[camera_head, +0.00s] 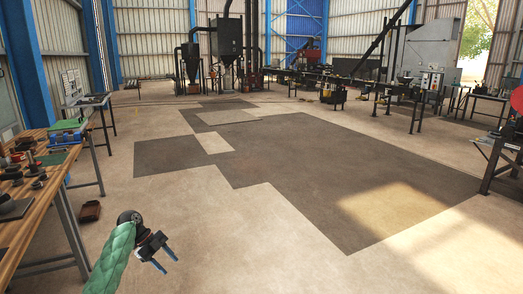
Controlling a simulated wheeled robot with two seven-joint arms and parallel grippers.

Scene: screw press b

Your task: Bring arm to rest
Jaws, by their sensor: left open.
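My left arm (112,255) comes in at the lower left, wrapped in a green sleeve. Its gripper (167,263) has two blue fingers that stand apart, with nothing between them. It hangs over bare concrete floor, to the right of the wooden workbench (38,215), and touches nothing that I can see. My right gripper is not in view.
A dark brown item (89,211) lies on the floor by the bench. Machines (228,48) stand along the back. A metal table (502,155) is at the right. The mid-floor is clear.

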